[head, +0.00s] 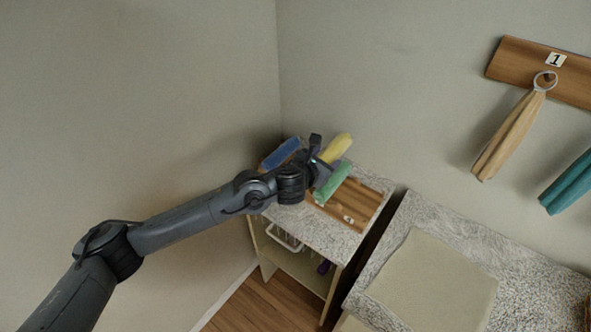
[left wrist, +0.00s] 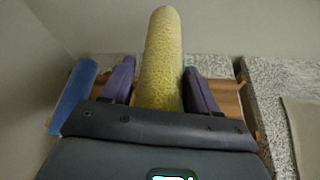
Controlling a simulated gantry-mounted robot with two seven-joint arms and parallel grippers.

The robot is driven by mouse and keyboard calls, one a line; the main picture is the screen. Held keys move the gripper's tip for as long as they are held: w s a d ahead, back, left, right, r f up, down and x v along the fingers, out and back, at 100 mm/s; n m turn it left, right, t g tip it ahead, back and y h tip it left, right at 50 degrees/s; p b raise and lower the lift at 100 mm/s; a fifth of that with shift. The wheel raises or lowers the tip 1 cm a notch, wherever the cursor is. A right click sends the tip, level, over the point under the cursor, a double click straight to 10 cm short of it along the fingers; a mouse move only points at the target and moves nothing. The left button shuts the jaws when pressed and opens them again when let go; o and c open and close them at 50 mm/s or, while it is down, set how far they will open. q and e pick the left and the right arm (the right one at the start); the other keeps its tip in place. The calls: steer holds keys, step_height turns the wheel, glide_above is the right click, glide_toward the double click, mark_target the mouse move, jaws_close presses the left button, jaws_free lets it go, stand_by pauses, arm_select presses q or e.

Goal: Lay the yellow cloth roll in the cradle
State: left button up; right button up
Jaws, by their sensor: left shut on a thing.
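The yellow cloth roll (head: 336,148) is held by my left gripper (head: 320,160) above the small cabinet's speckled top. In the left wrist view the yellow roll (left wrist: 162,55) stands between the two dark fingers (left wrist: 158,85) and points away from the camera. My gripper hides part of the board. My right gripper is out of view.
The cabinet (head: 303,227) stands in a wall corner, with a white wire basket (head: 284,237) below its top. A second speckled counter (head: 425,212) with a beige mat (head: 435,285) stands to the right across a narrow gap. Cloths hang from a wooden rail (head: 512,68) on the wall.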

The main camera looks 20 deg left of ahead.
arm_select(q)
steer(key=shift+w+a+f, duration=0.15)
steer(key=shift+a+f, duration=1.15)
steer(key=shift+f, duration=0.15)
steer(key=shift+w+a+f, duration=0.2)
steer(key=shift+a+f, duration=1.1)
steer(key=shift+f, duration=0.2)
steer(key=shift+w+a+f, duration=0.15)
steer(key=shift+a+f, duration=1.15)
steer(key=shift+f, duration=0.15)
steer(key=shift+f, duration=0.1)
steer(key=shift+f+b, duration=0.35)
steer(key=shift+f, duration=0.05)
steer(key=o, duration=1.1)
steer(key=shift+a+r, duration=0.1)
steer(key=shift+a, duration=0.05)
steer(key=shift+c, duration=0.2)
